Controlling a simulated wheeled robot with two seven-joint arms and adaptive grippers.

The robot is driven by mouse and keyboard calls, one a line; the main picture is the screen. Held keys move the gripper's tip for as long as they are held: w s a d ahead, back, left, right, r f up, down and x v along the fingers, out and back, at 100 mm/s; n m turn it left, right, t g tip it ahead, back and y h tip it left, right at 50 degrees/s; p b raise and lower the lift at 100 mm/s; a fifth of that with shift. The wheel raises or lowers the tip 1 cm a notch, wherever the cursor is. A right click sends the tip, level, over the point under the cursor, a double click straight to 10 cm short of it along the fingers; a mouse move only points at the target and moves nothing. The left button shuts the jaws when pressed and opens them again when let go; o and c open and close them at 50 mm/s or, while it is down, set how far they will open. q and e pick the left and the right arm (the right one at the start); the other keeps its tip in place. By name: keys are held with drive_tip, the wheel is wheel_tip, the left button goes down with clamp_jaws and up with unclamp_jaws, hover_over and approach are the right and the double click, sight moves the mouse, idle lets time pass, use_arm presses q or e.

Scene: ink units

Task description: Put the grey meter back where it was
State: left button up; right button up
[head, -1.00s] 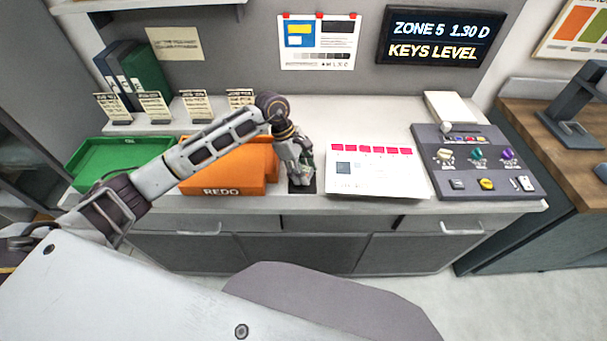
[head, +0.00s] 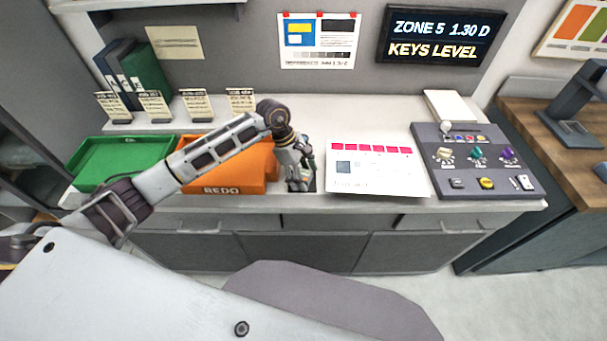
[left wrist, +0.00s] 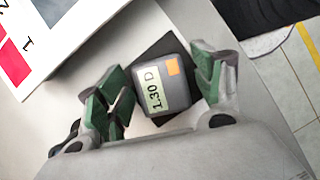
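The grey meter (left wrist: 168,92) shows in the left wrist view, with a "1.30 D" display and an orange patch. It rests on a black pad (left wrist: 158,50) on the counter, a little turned relative to it. My left gripper (left wrist: 163,88) is open, with its green-padded fingers on either side of the meter and a gap visible at each side. In the head view my left gripper (head: 296,172) is low over the black pad (head: 312,187), between the orange tray and the white sheet, and mostly hides the meter. My right gripper is not in view.
An orange REDO tray (head: 235,190) and a green tray (head: 105,178) stand left of the pad. The white sheet with red patches (head: 375,175) lies close on its right. A control console (head: 450,180) stands further right. The wall screen (head: 440,38) reads "ZONE 5 1.30 D, KEYS LEVEL".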

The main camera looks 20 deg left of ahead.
use_arm(q)
drive_tip(key=shift+r, duration=0.1)
idle(0.3)
drive_tip(key=shift+r, duration=0.1)
drive_tip(key=shift+w+a+r, duration=0.1)
drive_tip(key=shift+a+r, duration=0.1)
drive_tip(key=shift+r, duration=0.1)
drive_tip(key=b+v, duration=0.2)
drive_tip(key=v, duration=0.9)
drive_tip(key=shift+r, duration=0.1)
idle(0.6)
idle(0.9)
